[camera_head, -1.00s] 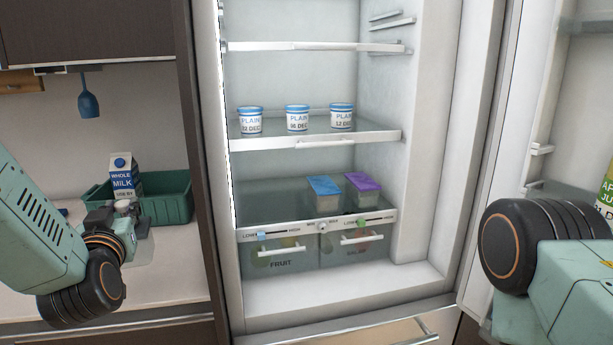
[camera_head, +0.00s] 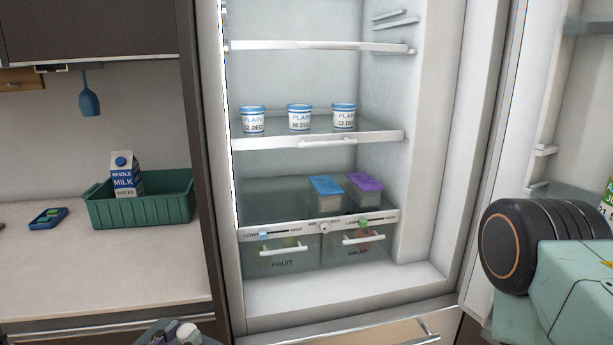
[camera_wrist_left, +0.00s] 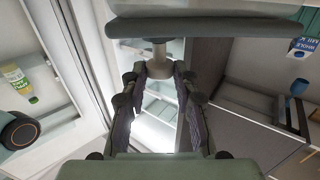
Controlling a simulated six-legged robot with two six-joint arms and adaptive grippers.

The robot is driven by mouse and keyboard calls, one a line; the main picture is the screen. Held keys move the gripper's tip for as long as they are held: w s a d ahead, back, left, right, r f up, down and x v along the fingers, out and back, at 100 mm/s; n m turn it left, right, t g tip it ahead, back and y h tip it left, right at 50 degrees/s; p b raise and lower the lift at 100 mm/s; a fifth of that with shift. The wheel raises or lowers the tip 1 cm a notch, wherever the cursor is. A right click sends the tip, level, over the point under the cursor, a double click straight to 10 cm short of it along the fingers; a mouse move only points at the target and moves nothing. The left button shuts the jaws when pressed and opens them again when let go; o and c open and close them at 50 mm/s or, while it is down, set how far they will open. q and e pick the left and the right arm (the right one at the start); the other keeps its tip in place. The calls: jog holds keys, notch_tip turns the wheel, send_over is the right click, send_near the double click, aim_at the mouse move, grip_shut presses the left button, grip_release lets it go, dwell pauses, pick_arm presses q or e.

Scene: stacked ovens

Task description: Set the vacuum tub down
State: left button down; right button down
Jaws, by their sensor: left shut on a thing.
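In the left wrist view my left gripper (camera_wrist_left: 157,78) is shut on a pale stem that joins a wide grey-green body, which I take to be the vacuum tub (camera_wrist_left: 205,30). The body fills the top of that view and is cut off by its edge, so its far side is hidden. In the head view only a part of my left wrist shows at the bottom edge; the tub cannot be made out there. My right gripper is out of view; only its arm shows at the right.
The fridge stands open, with white tubs (camera_head: 299,118) on its middle shelf and blue-lidded (camera_head: 325,192) and purple-lidded boxes (camera_head: 365,190) lower down.

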pick_arm(q)
jog(key=s+d+f+h, duration=0.1)
jog(key=s+d+f+m+h+b, duration=0.1)
jog(key=f, duration=0.1)
jog(key=shift+s+f+g, duration=0.15)
jog(key=shift+f+g, duration=0.05)
jog(key=shift+g, duration=0.2)
jog(key=shift+f+b, duration=0.65)
jog(key=shift+b, duration=0.15)
jog(key=shift+r, duration=0.1)
